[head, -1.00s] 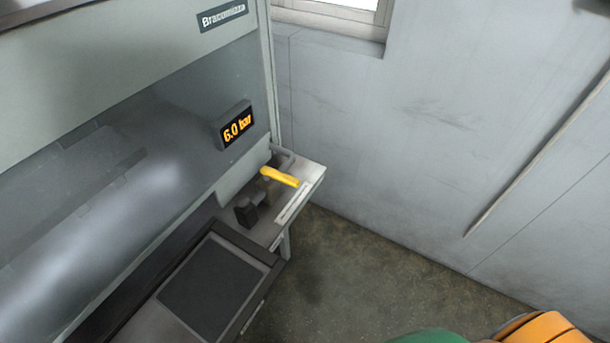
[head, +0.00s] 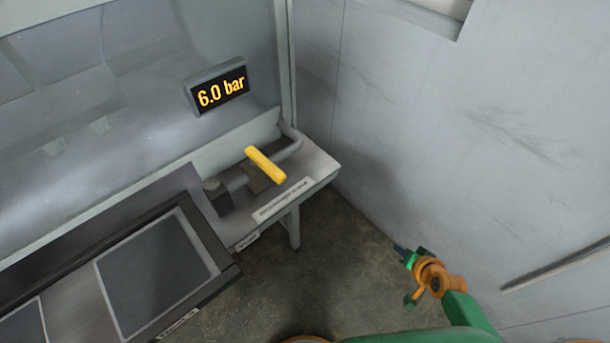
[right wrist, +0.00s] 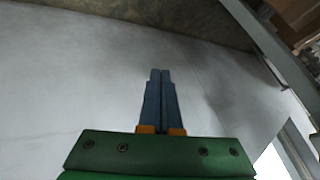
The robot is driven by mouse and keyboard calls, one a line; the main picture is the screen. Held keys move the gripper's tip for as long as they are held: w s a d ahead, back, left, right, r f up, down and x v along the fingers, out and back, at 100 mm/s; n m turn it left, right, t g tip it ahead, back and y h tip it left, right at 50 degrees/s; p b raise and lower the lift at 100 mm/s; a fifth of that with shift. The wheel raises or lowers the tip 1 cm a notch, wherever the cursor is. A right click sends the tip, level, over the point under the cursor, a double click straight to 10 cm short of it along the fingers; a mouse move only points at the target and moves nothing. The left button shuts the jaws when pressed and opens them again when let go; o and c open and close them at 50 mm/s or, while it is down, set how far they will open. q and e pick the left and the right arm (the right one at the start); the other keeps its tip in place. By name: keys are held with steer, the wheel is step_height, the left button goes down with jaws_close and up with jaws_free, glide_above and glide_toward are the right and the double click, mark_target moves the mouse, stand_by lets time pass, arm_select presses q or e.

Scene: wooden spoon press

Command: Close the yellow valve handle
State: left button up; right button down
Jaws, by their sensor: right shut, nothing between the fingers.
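The yellow valve handle (head: 265,165) sits on a grey pipe fitting on the small ledge at the right end of the machine. It points from the machine toward the front right, crosswise to the pipe (head: 237,184). The display (head: 219,92) above it reads 6.0 bar. My right gripper (head: 399,248) is low at the right, over the floor near the wall, well apart from the handle. In the right wrist view its blue fingers (right wrist: 160,75) are together and empty. My left gripper is not in view.
The ledge (head: 318,172) has a leg (head: 294,228) below its front. A dark framed panel (head: 158,262) lies on the bench at the left. The grey wall (head: 400,120) closes off the right side. Floor (head: 340,255) between bench and wall is clear.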

mark_target(266, 169)
steer(key=w+a+r+m+t+y+b, duration=0.1)
steer(key=w+r+m+t+y+b, duration=0.2)
steer(key=w+r, duration=0.35)
steer(key=w+a+r+t+y+b, duration=0.1)
steer(key=w+a+r+t+b, duration=0.1)
steer(key=w+r+b, duration=0.45)
arm_select(q)
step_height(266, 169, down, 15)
steer(key=b, duration=0.4)
arm_select(e)
steer(key=s+a+r+n+g+y, duration=0.1)
steer(key=s+a+r+y, duration=0.35)
steer(key=a+r, duration=0.3)
steer(key=s+a+r+n+g+y, duration=0.1)
steer(key=s+a+r+n+y, duration=0.1)
steer(key=s+a+r+y, duration=0.5)
arm_select(q)
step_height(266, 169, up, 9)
steer(key=p, duration=0.9)
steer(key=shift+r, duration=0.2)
arm_select(e)
steer(key=w+a+r, duration=0.1)
steer(key=w+a, duration=0.2)
steer(key=a, duration=0.2)
steer(key=w+a+r+h, duration=0.1)
steer(key=w+a, duration=0.1)
steer(key=a, duration=0.3)
steer(key=shift+w+a+r, duration=0.2)
steer(key=shift+w+r, duration=0.1)
steer(key=shift+w, duration=0.1)
